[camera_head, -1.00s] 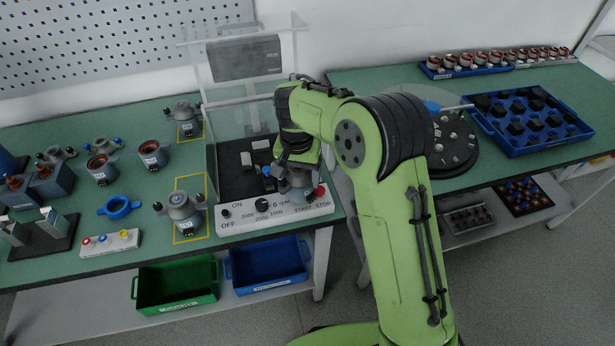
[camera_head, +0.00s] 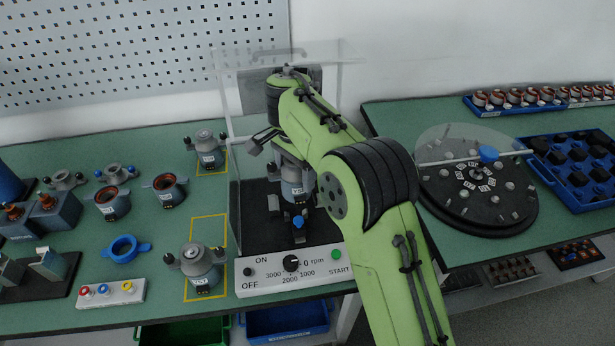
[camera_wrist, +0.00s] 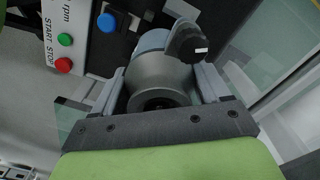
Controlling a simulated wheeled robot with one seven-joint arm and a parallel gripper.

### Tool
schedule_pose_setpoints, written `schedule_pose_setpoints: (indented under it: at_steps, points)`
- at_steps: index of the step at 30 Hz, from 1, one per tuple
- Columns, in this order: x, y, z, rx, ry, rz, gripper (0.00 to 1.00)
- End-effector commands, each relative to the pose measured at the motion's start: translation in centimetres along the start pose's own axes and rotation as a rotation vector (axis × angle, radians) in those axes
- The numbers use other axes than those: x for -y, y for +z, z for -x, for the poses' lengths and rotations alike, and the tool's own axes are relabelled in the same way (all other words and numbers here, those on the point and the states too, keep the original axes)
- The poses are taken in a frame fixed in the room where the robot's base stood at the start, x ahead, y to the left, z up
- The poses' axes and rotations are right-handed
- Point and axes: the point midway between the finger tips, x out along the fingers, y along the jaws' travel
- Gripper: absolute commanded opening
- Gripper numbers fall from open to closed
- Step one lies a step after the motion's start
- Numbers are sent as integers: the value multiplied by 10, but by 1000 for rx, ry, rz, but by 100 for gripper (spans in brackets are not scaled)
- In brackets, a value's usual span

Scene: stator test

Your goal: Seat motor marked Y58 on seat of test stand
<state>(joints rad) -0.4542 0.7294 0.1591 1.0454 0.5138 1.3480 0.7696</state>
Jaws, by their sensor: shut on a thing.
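My gripper (camera_wrist: 158,88) is shut on a grey motor (camera_wrist: 160,75), with one finger on each side of its body; a dark knob with a white mark sticks out beside it. In the head view the held motor (camera_head: 293,186) is upright over the black bed of the test stand (camera_head: 255,225). I cannot read its marking. A small blue part (camera_head: 298,222) shows just below it. The seat is hidden by the motor and arm, so I cannot tell whether they touch. The stand's control panel (camera_head: 292,272) is in front, its right end behind my arm.
Clear walls of the stand rise around the bed. Two similar motors stand in yellow outlines to the left, one at the back (camera_head: 207,150) and one in front (camera_head: 200,268). A blue ring (camera_head: 123,249) lies farther left. A round dark turntable (camera_head: 475,215) is on the right table.

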Motion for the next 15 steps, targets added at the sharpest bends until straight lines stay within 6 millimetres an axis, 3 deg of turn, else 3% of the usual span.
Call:
schedule_pose_setpoints:
  at_steps: [7,15]
  points:
    - [4,5,6,1,-8,-30,10]
    - [3,5,-16,1,-7,-29,10]
